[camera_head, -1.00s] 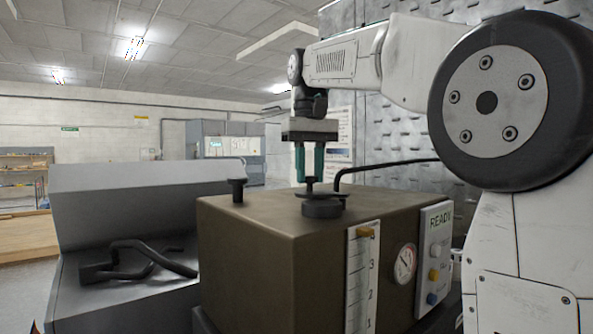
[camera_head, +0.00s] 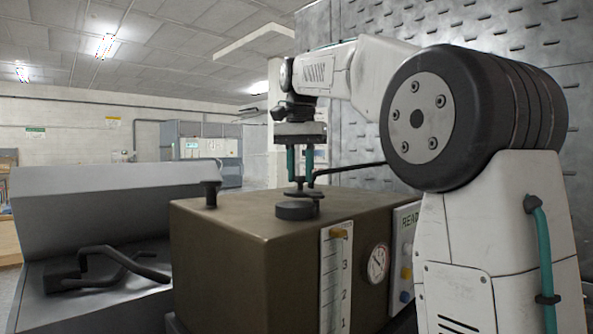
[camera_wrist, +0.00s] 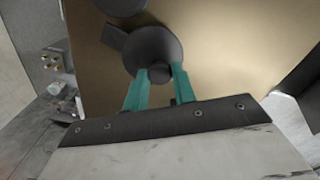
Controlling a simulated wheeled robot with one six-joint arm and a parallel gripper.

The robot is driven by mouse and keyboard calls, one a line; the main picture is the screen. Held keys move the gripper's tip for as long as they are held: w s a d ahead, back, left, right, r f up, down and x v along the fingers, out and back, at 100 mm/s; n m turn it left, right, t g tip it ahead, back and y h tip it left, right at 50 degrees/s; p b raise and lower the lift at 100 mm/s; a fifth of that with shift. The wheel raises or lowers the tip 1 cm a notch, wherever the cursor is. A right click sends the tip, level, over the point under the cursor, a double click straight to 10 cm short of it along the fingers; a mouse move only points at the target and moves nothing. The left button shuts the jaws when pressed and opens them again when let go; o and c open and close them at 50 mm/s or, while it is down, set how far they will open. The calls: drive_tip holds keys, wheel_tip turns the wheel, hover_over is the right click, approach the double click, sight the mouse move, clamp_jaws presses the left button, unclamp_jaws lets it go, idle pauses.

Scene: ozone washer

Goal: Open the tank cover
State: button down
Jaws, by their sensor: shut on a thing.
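The brown tank (camera_head: 235,240) stands in the middle of the head view. On its top is a short dark round collar (camera_head: 294,211). The tank cover, a thin dark disc (camera_head: 291,194), sits just behind and slightly right of the collar in the picture, partly overlapping it. In the wrist view the cover (camera_wrist: 150,45) has a tab at its left edge, and a second dark round part (camera_wrist: 122,4) is cut off at the top. My gripper (camera_head: 300,176) points down with its teal fingers shut on the small knob (camera_wrist: 160,72) of the cover. Whether the cover touches the tank top cannot be told.
A black post (camera_head: 211,194) stands on the tank's left edge. A bent dark pipe (camera_head: 350,167) runs behind the cover. The tank front carries a level scale (camera_head: 335,280), a gauge (camera_head: 377,263) and a button panel (camera_head: 406,250). A grey unit (camera_head: 100,215) with a black handle is left.

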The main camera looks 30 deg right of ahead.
drive_tip(key=shift+d+m, duration=0.25)
drive_tip(key=shift+m, duration=0.15)
drive_tip(key=c, duration=1.1)
unclamp_jaws()
drive_tip(key=shift+c, duration=0.2)
drive_tip(key=shift+r, duration=0.55)
drive_tip(key=r, duration=0.2)
drive_tip(key=shift+s+r, duration=0.3)
drive_tip(key=s+a+r, duration=0.1)
drive_tip(key=s+a, duration=0.2)
drive_tip(key=s, duration=1.2)
drive_tip(key=shift+a+r, duration=0.15)
